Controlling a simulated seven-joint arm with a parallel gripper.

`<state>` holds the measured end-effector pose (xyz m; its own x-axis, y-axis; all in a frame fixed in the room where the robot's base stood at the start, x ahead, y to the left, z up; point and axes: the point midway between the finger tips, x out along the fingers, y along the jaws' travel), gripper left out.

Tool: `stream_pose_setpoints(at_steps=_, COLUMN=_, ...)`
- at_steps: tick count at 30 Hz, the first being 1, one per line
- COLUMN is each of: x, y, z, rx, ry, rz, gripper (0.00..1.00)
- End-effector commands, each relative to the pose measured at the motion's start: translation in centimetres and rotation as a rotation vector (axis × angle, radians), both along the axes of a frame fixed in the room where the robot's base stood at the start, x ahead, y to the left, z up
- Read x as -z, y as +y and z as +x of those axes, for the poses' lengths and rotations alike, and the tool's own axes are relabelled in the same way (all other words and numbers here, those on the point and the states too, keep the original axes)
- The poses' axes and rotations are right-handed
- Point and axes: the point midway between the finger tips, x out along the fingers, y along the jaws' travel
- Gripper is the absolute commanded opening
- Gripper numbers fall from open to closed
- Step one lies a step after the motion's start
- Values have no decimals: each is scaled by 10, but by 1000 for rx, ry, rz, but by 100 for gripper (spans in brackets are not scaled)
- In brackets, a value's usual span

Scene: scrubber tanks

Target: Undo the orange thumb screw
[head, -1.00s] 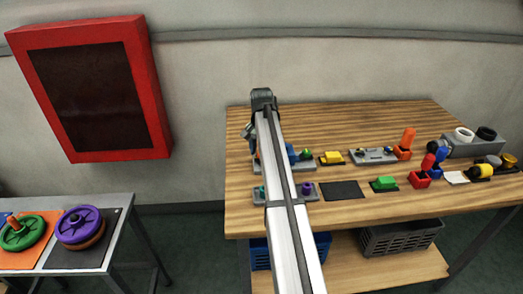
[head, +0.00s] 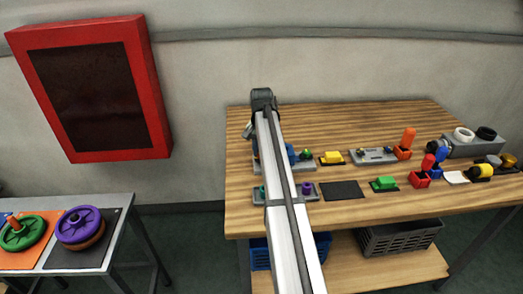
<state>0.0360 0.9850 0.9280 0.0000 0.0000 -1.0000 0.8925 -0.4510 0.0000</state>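I cannot make out an orange thumb screw in the head view. My arm runs up across the left of the workbench and covers part of the small fixtures there. A grey plate (head: 272,200) at the front left carries a teal knob (head: 262,190) and a purple knob (head: 307,188), with its middle behind my arm. My gripper's fingers are hidden; only a small grey part of my arm's end shows left of the elbow.
Baskets (head: 400,238) stand below. A side table with discs (head: 80,224) is at left.

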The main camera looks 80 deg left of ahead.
Motion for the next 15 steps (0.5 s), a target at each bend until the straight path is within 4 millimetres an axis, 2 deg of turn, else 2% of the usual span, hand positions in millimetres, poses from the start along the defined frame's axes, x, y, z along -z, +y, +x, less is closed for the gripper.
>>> stream_pose_setpoints(at_steps=9, x=0, y=0, z=0, rx=-199, ry=0, rz=0, gripper=2)
stream_pose_setpoints(at_steps=15, x=0, y=0, z=0, rx=-224, ry=0, rz=0, gripper=2)
